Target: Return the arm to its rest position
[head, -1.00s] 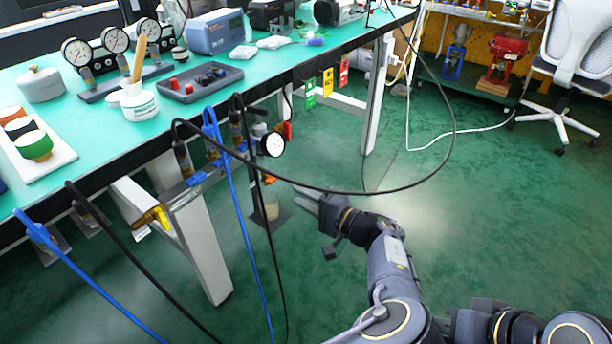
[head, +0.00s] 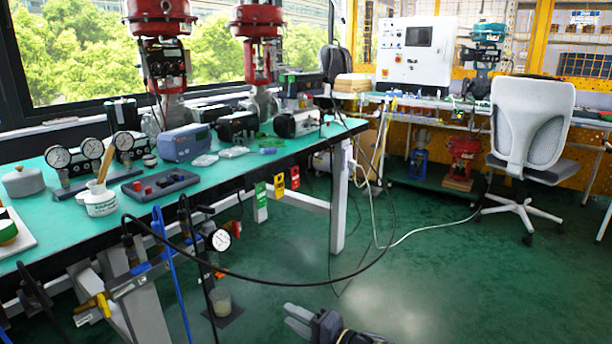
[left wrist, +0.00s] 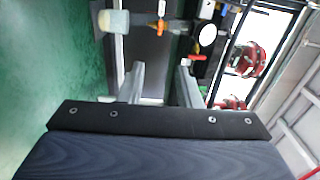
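My left gripper (head: 295,318) shows at the bottom of the head view, over the green floor and right of the bench's front. Most of its arm is below the picture. In the left wrist view its two fingers (left wrist: 160,88) stand apart with nothing between them, so it is open and empty. Beyond them, a pressure gauge (left wrist: 207,33), an orange valve handle (left wrist: 160,26) and a cup-like jar (left wrist: 114,22) show near the top. The gauge (head: 219,240) also hangs below the bench edge in the head view. My right gripper is not in view.
The bench (head: 110,232) runs along the left, with gauges, a parts tray (head: 160,186) and red actuators on it. A black hose (head: 290,278) loops out over the floor, above my gripper in the picture. A white chair (head: 530,125) stands at the right. The middle floor is clear.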

